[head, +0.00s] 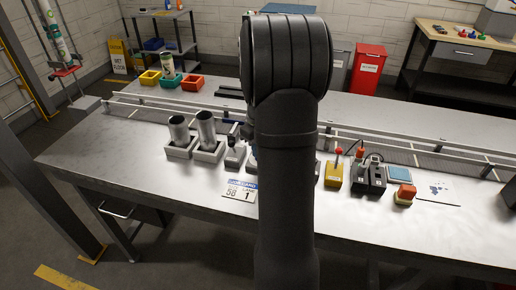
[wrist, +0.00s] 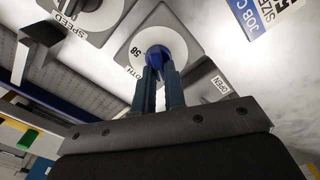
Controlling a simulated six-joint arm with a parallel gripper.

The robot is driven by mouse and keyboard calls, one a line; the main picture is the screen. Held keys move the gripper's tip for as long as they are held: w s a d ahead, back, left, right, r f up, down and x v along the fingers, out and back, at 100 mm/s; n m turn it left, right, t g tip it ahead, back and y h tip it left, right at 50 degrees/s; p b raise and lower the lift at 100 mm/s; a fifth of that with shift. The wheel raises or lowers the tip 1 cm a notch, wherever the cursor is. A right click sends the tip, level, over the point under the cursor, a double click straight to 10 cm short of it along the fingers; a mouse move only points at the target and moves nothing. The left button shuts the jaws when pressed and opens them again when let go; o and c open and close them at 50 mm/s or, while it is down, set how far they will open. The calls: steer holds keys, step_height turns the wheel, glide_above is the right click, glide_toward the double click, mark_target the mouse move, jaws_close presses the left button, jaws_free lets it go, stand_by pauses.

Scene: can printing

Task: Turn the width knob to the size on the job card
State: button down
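The width knob (wrist: 159,52) is blue and sits on a round white dial (wrist: 180,38) in the wrist view. The dial shows the number 58 on its left side, and its label is partly hidden, with "DTH" readable. My gripper (wrist: 161,72) has its two blue fingers at either side of the knob, close together, and looks shut on it. The knob's pointer is hard to make out. The job card (head: 240,189) lies on the table and shows 58 and lane 1; its edge also shows in the wrist view (wrist: 262,14). My arm hides the knob in the head view.
A speed dial (wrist: 88,16) with a dark knob is beside the width dial. Two metal cans (head: 206,130) stand in holders left of my arm. A yellow box (head: 333,174) with a red-topped lever and a red button box (head: 405,194) stand to the right. A rail runs behind.

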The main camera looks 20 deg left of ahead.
steer(key=shift+m, duration=0.3)
steer(key=m, duration=0.6)
steer(key=shift+w+d, duration=0.15)
steer(key=shift+d, duration=0.05)
steer(key=m, duration=0.6)
steer(key=shift+d+m, duration=0.2)
steer(key=shift+m, duration=0.1)
steer(key=m, duration=0.5)
steer(key=shift+d, duration=0.15)
steer(key=m, duration=0.5)
steer(key=shift+d, duration=0.1)
steer(key=shift+r+m, duration=0.1)
steer(key=shift+m, duration=0.4)
steer(key=c, duration=1.5)
jaws_free()
